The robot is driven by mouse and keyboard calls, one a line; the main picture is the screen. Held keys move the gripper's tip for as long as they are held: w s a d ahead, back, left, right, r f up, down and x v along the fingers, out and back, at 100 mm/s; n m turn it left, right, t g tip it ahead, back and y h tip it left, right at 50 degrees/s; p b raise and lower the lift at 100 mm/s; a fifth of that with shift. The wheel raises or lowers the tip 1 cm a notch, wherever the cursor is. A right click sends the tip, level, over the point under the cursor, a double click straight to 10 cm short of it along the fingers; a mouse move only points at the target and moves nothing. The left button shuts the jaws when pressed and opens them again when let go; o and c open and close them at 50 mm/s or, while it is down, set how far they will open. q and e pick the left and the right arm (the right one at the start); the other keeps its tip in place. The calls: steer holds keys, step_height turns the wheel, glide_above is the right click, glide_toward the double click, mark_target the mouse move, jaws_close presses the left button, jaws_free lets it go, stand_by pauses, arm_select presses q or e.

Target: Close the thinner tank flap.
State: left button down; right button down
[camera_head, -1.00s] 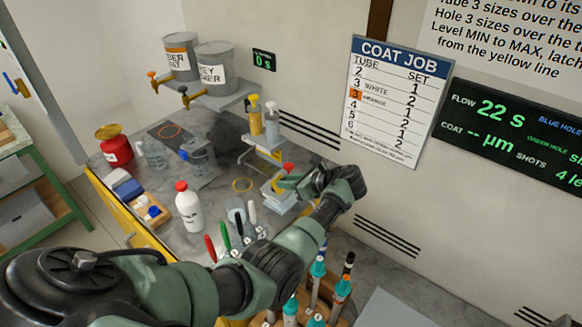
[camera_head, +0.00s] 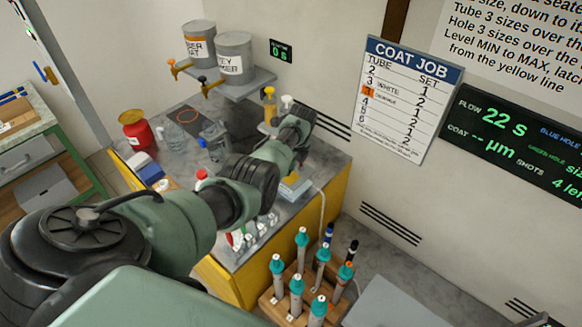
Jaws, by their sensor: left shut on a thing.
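My left gripper (camera_head: 300,117) is at the far end of the arm, over the back right of the grey bench. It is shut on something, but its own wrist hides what. It overlaps the lower part of a white-topped bottle (camera_head: 287,101), beside a yellow bottle (camera_head: 270,106); I cannot tell whether it touches either. A pale box with a yellow patch on top (camera_head: 291,184) shows just below the forearm, partly covered. No flap can be made out for certain, and I can read no thinner label. My right gripper is not in view.
Two grey cans (camera_head: 234,59) stand on a wall shelf. A wooden rack (camera_head: 270,303) of teal-topped tools stands in front. My arm hides much of the bench's middle.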

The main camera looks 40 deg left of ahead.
arm_select(q)
steer(key=shift+a+f+h, duration=0.15)
steer(key=shift+a+h, duration=0.05)
steer(key=shift+h, duration=0.3)
steer(key=c, duration=1.3)
jaws_free()
steer(key=shift+d+r+p, duration=0.25)
steer(key=shift+r+p, duration=0.05)
steer(key=shift+r, duration=1.6)
steer(key=shift+d+r+p, duration=0.2)
steer(key=shift+r+p, duration=0.05)
steer(key=shift+r, duration=1.65)
